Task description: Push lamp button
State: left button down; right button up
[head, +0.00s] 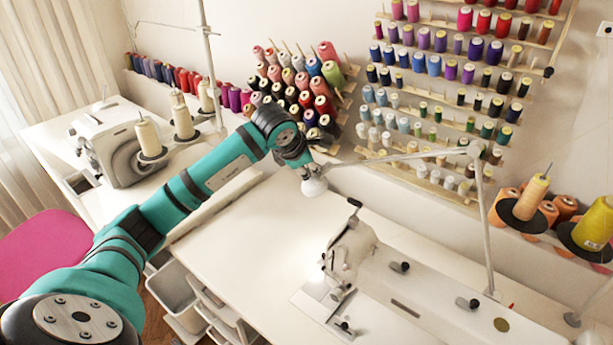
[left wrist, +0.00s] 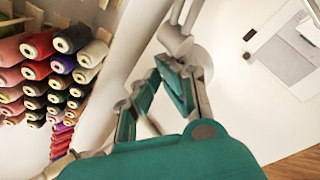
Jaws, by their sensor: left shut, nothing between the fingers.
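The lamp is a white jointed desk lamp; its arm (head: 405,157) reaches left over the sewing table to a small white lamp head (head: 314,186). My left gripper (head: 306,168) is at the lamp head, fingers pointing down at its top. In the left wrist view the lamp head (left wrist: 174,42) sits just beyond my fingertips (left wrist: 172,62). The fingers are shut and hold nothing. I cannot tell whether they touch the lamp. No button can be made out; the fingers may cover it. My right gripper is not in view.
A white sewing machine (head: 350,250) stands on the table (head: 235,240) below and right of the lamp head. Thread racks (head: 430,125) cover the wall behind. Thread cones (head: 305,90) are close behind my gripper. A serger (head: 115,150) stands at left, near a pink chair (head: 45,250).

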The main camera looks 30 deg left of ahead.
pick_arm(q)
jog(key=shift+r+p, duration=1.65)
jog(key=shift+r, duration=1.3)
